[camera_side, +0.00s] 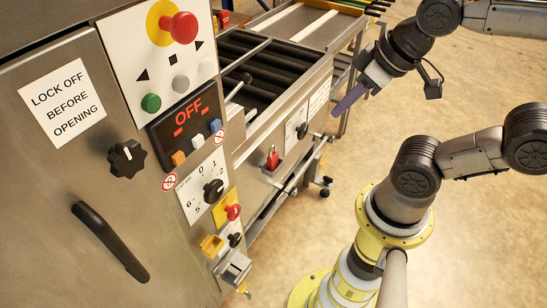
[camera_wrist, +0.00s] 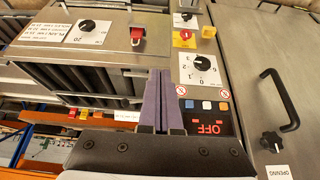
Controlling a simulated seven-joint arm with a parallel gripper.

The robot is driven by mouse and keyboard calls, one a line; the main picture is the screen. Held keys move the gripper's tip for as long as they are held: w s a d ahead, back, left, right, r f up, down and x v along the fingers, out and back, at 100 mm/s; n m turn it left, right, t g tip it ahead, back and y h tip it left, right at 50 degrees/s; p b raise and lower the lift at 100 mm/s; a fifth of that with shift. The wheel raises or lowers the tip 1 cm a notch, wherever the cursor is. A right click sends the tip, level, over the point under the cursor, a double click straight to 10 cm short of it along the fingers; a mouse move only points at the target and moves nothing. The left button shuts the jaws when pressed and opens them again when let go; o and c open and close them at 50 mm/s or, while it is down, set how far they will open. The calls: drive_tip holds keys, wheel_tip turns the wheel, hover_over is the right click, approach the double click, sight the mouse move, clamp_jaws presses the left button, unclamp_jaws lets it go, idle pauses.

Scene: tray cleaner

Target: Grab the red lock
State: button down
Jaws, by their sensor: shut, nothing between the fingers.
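The red lock (camera_side: 272,159) hangs on the metal side panel of the conveyor section in the side view. In the wrist view the red lock (camera_wrist: 137,35) shows near the top, with its metal shackle below the red body in the upturned picture. My gripper (camera_side: 339,111) is in the air to the right of the conveyor in the side view, well apart from the lock. Its purple fingers (camera_wrist: 164,75) are together and empty in the wrist view, pointing toward the panels below and right of the lock.
The machine cabinet carries a display reading OFF (camera_side: 188,118), a red stop button (camera_side: 180,27), a black door handle (camera_side: 110,241) and a rotary knob (camera_side: 127,158). A yellow panel with a red knob (camera_side: 233,212) sits on its edge. Open floor lies right of the conveyor.

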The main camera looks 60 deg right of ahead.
idle(0.3)
drive_tip(key=shift+c, duration=0.9)
unclamp_jaws()
